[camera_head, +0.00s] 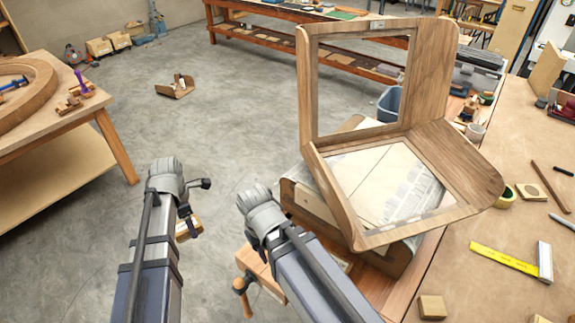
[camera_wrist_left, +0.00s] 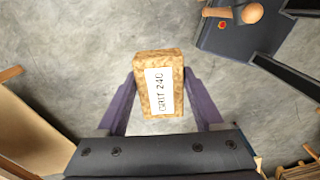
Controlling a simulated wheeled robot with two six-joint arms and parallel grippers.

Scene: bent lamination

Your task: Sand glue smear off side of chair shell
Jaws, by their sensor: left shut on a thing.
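The chair shell (camera_head: 470,165) is a bent wooden piece with an upright back and a seat, each with a large opening. It rests on a block-like form (camera_head: 298,201) at the bench edge. I cannot make out a glue smear on it. My left gripper (camera_head: 187,229) is mostly hidden behind my left arm, over the floor left of the shell and apart from it. In the left wrist view, its purple fingers are shut on a tan sanding block (camera_wrist_left: 158,85) labelled GRIT 240. My right arm reaches in beside the shell, but its gripper is hidden.
A wooden vise handle (camera_head: 240,285) sticks out below the form. The workbench (camera_head: 470,215) at right carries a yellow square (camera_head: 505,258), a tape roll (camera_head: 505,198) and small wood blocks. Another table (camera_head: 60,140) stands at left. The floor between them is mostly open.

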